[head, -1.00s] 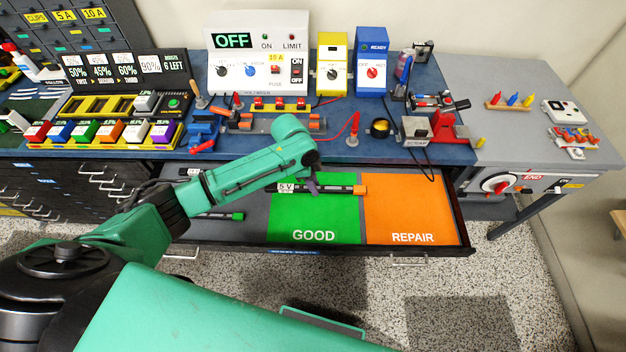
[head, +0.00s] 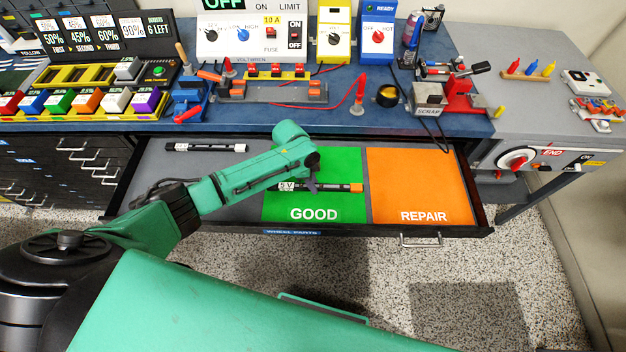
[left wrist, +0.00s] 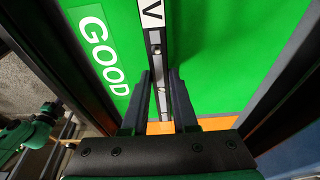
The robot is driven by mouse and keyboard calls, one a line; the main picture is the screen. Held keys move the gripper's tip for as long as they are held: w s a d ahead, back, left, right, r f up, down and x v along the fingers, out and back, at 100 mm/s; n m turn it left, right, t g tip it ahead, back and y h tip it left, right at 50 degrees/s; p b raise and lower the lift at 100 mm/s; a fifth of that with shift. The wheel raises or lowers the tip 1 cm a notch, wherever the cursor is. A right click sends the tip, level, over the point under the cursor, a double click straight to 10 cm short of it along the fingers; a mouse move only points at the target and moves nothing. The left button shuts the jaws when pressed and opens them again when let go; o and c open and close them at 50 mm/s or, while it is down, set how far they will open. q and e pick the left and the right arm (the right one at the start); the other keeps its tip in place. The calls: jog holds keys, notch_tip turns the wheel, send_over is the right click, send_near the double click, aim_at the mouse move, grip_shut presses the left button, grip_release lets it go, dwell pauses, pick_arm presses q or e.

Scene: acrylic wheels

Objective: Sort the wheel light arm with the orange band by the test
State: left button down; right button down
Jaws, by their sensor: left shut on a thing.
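The light arm with the orange band (head: 355,188) is a thin dark bar with a white "5 V" label, lying crosswise over the green GOOD mat (head: 340,160). My left gripper (head: 313,187) is shut on its middle. In the left wrist view the fingers (left wrist: 160,95) stand on either side of the bar (left wrist: 155,45), with green mat behind it. I cannot tell whether the bar touches the mat. The orange REPAIR mat (head: 420,180) is to the right of GOOD. The tester (head: 250,45) stands on the bench; its display is cut off at the top.
The open drawer (head: 240,228) holds both mats. Another light arm (head: 205,147) lies at its back left. A scrap box (head: 429,98), a red clamp and a black cable are at the bench edge above. The REPAIR mat is clear.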

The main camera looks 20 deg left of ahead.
pick_arm(q)
jog(key=shift+f, duration=0.75)
jog(key=shift+f+b, duration=0.45)
jog(key=shift+b, duration=0.1)
jog(key=c, duration=0.6)
grip_release()
jog(key=v, duration=1.4)
jog(key=shift+r, duration=0.25)
